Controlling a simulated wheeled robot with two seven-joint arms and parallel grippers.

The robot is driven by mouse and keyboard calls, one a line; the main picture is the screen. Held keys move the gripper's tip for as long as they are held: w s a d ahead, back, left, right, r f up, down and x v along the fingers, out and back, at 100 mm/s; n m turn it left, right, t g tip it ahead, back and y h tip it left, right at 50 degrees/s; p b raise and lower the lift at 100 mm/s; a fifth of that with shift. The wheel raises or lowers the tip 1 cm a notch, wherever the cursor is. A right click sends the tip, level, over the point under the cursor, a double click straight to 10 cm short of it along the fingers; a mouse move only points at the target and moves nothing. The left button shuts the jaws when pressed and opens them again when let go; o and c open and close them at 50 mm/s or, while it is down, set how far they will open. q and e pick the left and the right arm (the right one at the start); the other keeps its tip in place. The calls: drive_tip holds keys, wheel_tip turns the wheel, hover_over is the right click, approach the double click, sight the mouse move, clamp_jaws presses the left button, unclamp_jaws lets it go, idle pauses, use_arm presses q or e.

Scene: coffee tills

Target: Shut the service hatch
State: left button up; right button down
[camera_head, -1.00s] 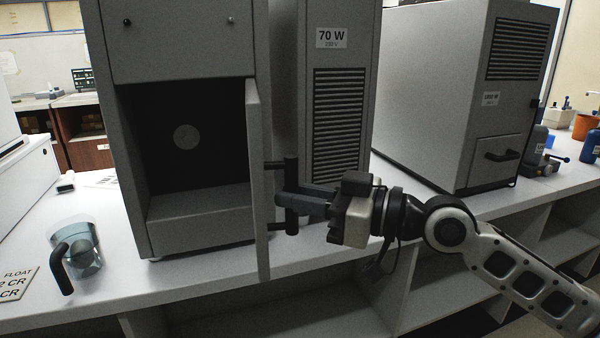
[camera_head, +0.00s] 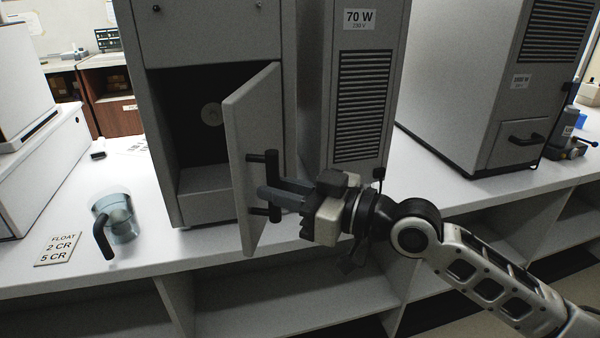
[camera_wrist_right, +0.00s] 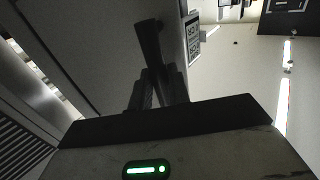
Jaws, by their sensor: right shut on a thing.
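The service hatch (camera_head: 250,120) is a grey door on the front of a tall grey machine (camera_head: 208,40). It stands partly open, hinged on the right of a dark opening (camera_head: 190,120). Its black bar handle (camera_head: 272,170) faces right. My right gripper (camera_head: 268,192) is shut on the handle near its lower half. In the right wrist view the handle (camera_wrist_right: 148,42) rises from between the fingers (camera_wrist_right: 158,88). A pale disc (camera_head: 212,114) shows inside the opening, partly behind the hatch. My left gripper is not in view.
A glass jug (camera_head: 122,222) with a black handle stands on the white counter left of the machine, near a price card (camera_head: 60,248). A vented unit (camera_head: 362,90) stands close on the right, with a larger grey machine (camera_head: 470,80) beyond. Open shelves lie below.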

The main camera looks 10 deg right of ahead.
sight(247, 191)
drive_tip(key=shift+w+a+f+p, duration=0.15)
drive_tip(key=shift+a+p, duration=0.2)
drive_tip(key=shift+a, duration=0.55)
drive_tip(key=shift+w+a, duration=0.2)
drive_tip(key=shift+a, duration=0.2)
drive_tip(key=x, duration=0.1)
drive_tip(key=p+x, duration=0.1)
drive_tip(key=x, duration=0.1)
drive_tip(key=shift+s+a+p, duration=0.1)
drive_tip(key=shift+a+p, duration=0.25)
drive_tip(key=shift+a, duration=0.2)
drive_tip(key=shift+w+a, duration=0.2)
drive_tip(key=shift+a, duration=0.25)
